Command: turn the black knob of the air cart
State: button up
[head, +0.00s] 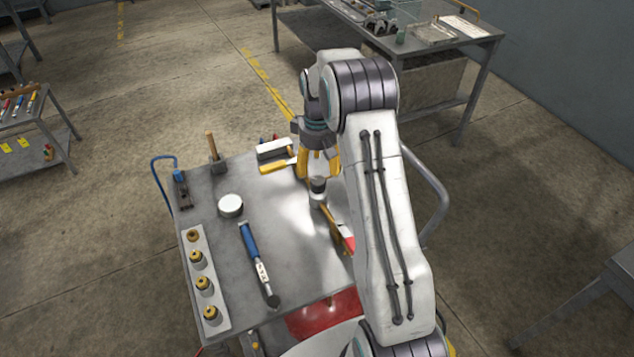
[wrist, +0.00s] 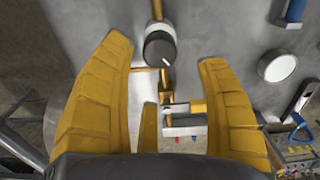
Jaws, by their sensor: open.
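The black knob (head: 318,185) stands on a pale round base on the grey top of the air cart (head: 285,220), near its right side. In the wrist view the round black knob (wrist: 160,48) shows a white pointer line on its face, and brass-coloured pipes run to it. My gripper (head: 318,173) has yellow fingers that point down just above the knob. In the wrist view my gripper (wrist: 166,55) is open, with the knob between and slightly beyond the fingertips. I see no contact. My arm hides part of the cart's right side.
A blue-handled tool (head: 258,262), a white round lid (head: 230,205) and a strip with several brass fittings (head: 204,275) lie on the cart's left part. A hammer (head: 214,152) is at its back. A red part (head: 325,313) is at the front. A workbench (head: 430,45) stands behind.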

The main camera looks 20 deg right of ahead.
aim_at(318, 179)
jog(key=shift+f+p, duration=0.55)
jog(key=shift+f, duration=3)
jog(key=c, duration=1.2)
jog(key=shift+f+m+b, duration=0.1)
jog(key=shift+m+b, duration=0.2)
jog(key=shift+b, duration=0.2)
jog(key=shift+m, duration=0.3)
jog(key=o, duration=1.2)
notch_tip(318, 179, up, 12)
